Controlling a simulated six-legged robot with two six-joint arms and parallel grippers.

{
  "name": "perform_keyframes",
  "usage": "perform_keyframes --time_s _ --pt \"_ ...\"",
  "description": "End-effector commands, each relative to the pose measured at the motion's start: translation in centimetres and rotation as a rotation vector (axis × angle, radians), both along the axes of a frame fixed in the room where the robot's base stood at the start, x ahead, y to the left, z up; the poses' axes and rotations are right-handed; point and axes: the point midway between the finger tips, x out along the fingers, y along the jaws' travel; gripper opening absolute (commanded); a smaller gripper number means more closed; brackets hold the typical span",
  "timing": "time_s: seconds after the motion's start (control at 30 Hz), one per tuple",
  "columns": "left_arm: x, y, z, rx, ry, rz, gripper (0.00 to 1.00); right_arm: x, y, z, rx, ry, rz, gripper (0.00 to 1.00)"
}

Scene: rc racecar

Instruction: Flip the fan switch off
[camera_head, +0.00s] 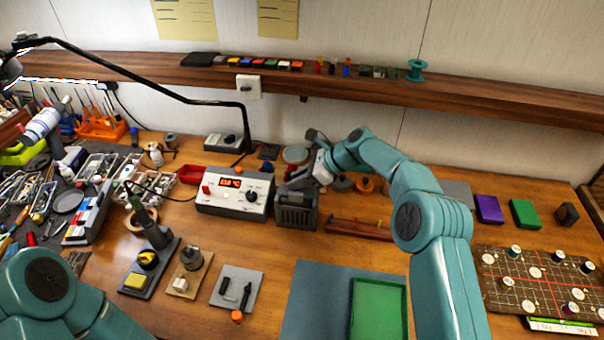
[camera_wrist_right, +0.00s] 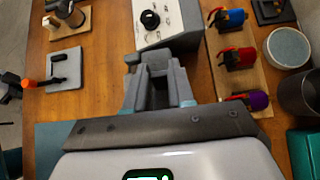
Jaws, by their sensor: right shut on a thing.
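A dark grey slotted box (camera_head: 296,212), which looks like the fan unit, stands on the bench right of the white control box. My right gripper (camera_head: 300,184) is down at the top of this box. In the right wrist view my right gripper (camera_wrist_right: 158,85) is closed on a grey part there; the gripper hides the exact spot. I cannot make out the fan switch itself or its position.
The white control box (camera_head: 235,193) with a red display stands close to the left. A wooden strip (camera_head: 358,230) lies to the right. A green tray (camera_head: 378,310) is in front. A wooden shelf (camera_head: 480,106) runs along the wall behind.

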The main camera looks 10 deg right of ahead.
Motion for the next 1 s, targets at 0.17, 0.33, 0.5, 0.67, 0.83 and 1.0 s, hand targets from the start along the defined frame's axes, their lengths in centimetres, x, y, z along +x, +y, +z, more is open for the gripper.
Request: perform_keyframes --time_s 0.17,0.33,0.5,0.67,0.83,1.0 --pt "0.0 0.0 0.05 0.0 0.0 0.0 0.0 0.01 0.38 -0.36 -0.072 0.034 0.004 0.0" --pt "0.0 0.0 0.05 0.0 0.0 0.0 0.0 0.04 0.46 -0.45 -0.108 0.051 0.004 0.0" --pt "-0.01 0.0 0.05 0.0 0.0 0.0 0.0 0.02 0.49 -0.51 -0.121 0.058 0.005 0.0" --pt "-0.01 0.0 0.05 0.0 0.0 0.0 0.0 -0.01 0.46 -0.56 -0.122 0.06 0.005 0.0" --pt "0.0 0.0 0.05 0.0 0.0 0.0 0.0 -0.04 0.45 -0.6 -0.122 0.06 0.006 0.26" --pt "0.0 0.0 0.06 0.0 0.0 0.0 0.0 0.03 0.45 -0.47 -0.121 0.057 0.004 0.34"
